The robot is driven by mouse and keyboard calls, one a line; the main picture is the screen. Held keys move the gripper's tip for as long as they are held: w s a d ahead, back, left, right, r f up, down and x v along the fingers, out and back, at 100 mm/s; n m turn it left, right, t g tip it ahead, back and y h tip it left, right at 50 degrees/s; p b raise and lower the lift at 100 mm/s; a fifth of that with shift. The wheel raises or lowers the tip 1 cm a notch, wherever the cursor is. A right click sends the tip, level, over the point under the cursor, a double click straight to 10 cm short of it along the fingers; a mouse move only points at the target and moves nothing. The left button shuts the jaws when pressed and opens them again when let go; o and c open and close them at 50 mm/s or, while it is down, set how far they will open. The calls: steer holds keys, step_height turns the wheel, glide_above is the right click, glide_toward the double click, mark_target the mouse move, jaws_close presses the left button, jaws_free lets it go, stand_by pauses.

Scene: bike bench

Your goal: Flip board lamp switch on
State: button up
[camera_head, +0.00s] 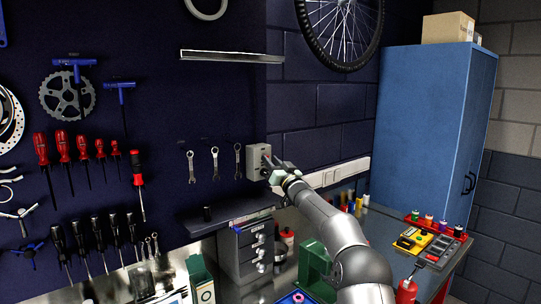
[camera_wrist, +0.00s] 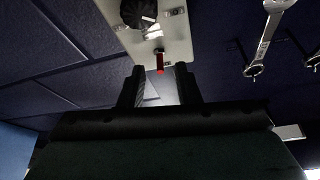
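A grey switch box (camera_head: 254,163) is mounted on the dark wall at the right end of the tool board. In the wrist view its pale face (camera_wrist: 178,45) carries a black round knob (camera_wrist: 138,12) and a small red-tipped switch lever (camera_wrist: 160,62). My gripper (camera_wrist: 159,78) is open, its two black fingers apart with nothing held between them. The lever shows just beyond the fingertips, between them; I cannot tell whether it touches either. In the head view my gripper (camera_head: 275,168) is close in front of the box, partly covering it.
Several wrenches (camera_head: 214,163) hang left of the box. A dark shelf (camera_head: 228,213) and a grey drawer cabinet (camera_head: 240,255) sit below. A white socket strip (camera_head: 335,176) runs along the wall at right, near a blue cabinet (camera_head: 425,130). A long metal bar (camera_head: 232,57) is mounted above.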

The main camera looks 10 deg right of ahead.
steer(key=shift+w+a+r, duration=0.15)
steer(key=shift+w+a, duration=0.05)
steer(key=shift+w, duration=0.15)
jaws_close()
steer(key=r+g+p, duration=0.1)
steer(key=p, duration=0.4)
steer(key=shift+r+h, duration=0.3)
steer(key=shift+r, duration=0.1)
steer(key=shift+g+p, duration=0.5)
steer(key=shift+p, duration=0.05)
steer(key=shift+f+n+g, duration=0.15)
steer(key=shift+n+g, duration=0.15)
steer(key=shift+g, duration=0.1)
steer(key=shift+g+h+b, duration=0.3)
steer(key=shift+g+h, duration=0.2)
steer(key=shift+g, duration=0.1)
